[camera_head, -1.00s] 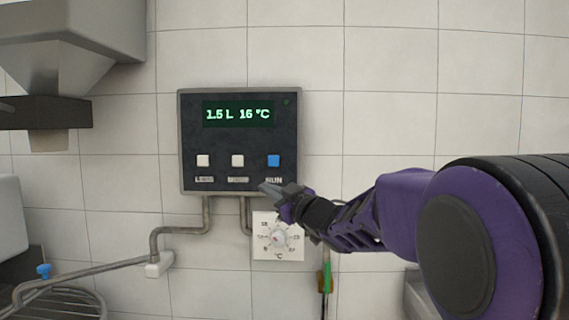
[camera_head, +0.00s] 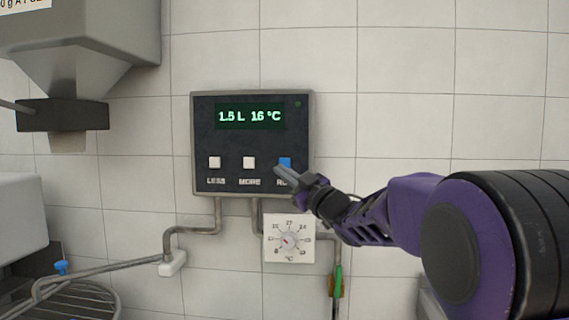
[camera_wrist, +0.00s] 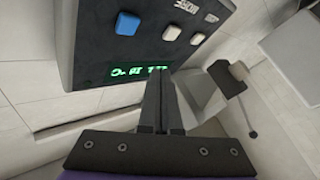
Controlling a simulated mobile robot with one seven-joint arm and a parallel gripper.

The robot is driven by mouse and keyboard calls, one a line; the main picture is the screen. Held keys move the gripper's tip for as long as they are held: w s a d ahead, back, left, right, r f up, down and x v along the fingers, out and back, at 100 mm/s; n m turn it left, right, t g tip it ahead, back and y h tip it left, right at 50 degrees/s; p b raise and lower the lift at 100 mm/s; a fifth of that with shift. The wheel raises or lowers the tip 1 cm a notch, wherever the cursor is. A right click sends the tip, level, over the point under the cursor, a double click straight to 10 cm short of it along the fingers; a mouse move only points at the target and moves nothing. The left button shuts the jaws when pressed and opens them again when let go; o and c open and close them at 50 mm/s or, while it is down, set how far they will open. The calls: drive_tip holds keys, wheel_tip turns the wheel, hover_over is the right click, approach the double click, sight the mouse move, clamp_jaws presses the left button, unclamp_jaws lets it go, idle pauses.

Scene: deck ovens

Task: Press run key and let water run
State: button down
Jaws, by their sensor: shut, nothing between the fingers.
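The dark control panel (camera_head: 252,143) hangs on the tiled wall, its green display (camera_head: 249,116) reading 1.5 L 16 °C. The blue run key (camera_head: 285,161) is at the lower right of the panel, its label partly hidden by my gripper. My gripper (camera_head: 279,170) is shut and empty, its tips just below the blue key; I cannot tell whether they touch it. In the wrist view, the blue key (camera_wrist: 127,23) shows clear of my shut fingers (camera_wrist: 158,75), with the display (camera_wrist: 137,72) nearer to them.
White less (camera_head: 214,162) and more (camera_head: 249,162) keys sit left of the run key. A temperature dial (camera_head: 289,239) is below the panel. A pipe (camera_head: 110,268) runs left over a round rack (camera_head: 85,300). A grey hopper (camera_head: 85,45) is at upper left.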

sight(279, 162)
drive_tip(key=w+p, duration=0.3)
drive_tip(key=w, duration=0.3)
drive_tip(key=shift+w+d, duration=0.15)
drive_tip(key=shift+w, duration=0.05)
idle(1.9)
drive_tip(key=shift+w+p, duration=0.35)
drive_tip(key=shift+w, duration=0.05)
drive_tip(key=shift+w, duration=0.45)
idle(0.5)
drive_tip(key=shift+s, duration=0.1)
drive_tip(key=shift+s+b, duration=0.45)
drive_tip(key=shift+s, duration=0.3)
drive_tip(key=shift+s+f, duration=0.1)
